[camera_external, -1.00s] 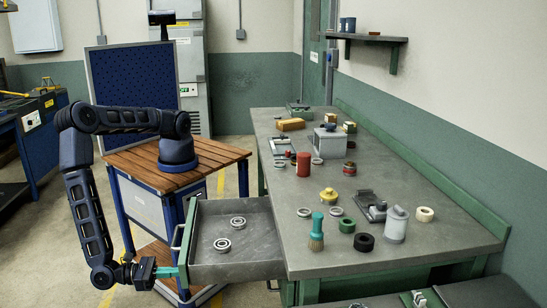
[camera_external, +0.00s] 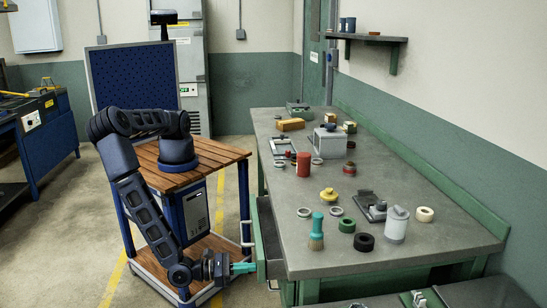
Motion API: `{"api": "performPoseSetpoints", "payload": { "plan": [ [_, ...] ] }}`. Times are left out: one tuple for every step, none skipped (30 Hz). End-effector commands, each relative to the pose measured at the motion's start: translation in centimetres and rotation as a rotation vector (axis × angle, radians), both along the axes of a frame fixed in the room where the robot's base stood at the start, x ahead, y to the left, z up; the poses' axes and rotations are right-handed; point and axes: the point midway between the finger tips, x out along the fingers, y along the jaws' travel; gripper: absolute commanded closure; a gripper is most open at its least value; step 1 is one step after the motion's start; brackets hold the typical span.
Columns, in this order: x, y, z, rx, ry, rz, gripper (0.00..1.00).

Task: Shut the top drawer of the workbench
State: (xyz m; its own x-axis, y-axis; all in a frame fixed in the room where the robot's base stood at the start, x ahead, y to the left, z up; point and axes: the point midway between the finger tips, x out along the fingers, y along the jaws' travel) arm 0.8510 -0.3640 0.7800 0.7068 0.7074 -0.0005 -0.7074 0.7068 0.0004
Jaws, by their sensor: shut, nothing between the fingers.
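The workbench (camera_external: 300,230) has a grey top and a green frame. I cannot tell whether the fingertips touch the front.
My arm stands on a wooden-topped cart (camera_external: 205,160) left of the bench. The bench top holds a red can (camera_external: 304,165), a teal brush (camera_external: 316,235), a grey canister (camera_external: 396,225), a black ring (camera_external: 364,242) and other small parts.

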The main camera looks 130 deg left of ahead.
Motion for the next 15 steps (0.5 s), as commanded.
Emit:
{"api": "performPoseSetpoints", "payload": {
  "plan": [
    [1.0,1.1,0.0,0.001,-0.001,0.003,1.0],
    [1.5,1.6,0.0,0.001,-0.001,0.003,1.0],
    [2.1,2.2,0.0,0.0,-0.001,0.003,1.0],
    [2.6,2.7,0.0,0.0,-0.001,0.002,1.0],
    [3.1,3.1,0.0,0.001,-0.001,0.002,1.0],
    [3.6,3.7,0.0,0.001,-0.001,0.002,1.0],
    [4.0,4.1,0.0,0.001,-0.001,0.002,1.0],
    [4.4,4.4,0.0,0.001,-0.001,0.002,1.0],
    [4.8,4.9,0.0,0.001,0.0,0.002,1.0],
    [5.2,5.2,0.0,0.001,0.0,0.002,1.0],
    [5.4,5.5,0.0,0.001,0.0,0.001,1.0],
    [5.8,5.8,0.0,0.001,0.0,0.001,1.0],
    [6.0,6.0,0.0,0.001,-0.001,0.0,1.0],
    [6.2,6.2,0.0,0.001,-0.001,0.0,1.0],
    [6.4,6.4,0.0,0.001,-0.001,0.0,1.0]
  ]
}}
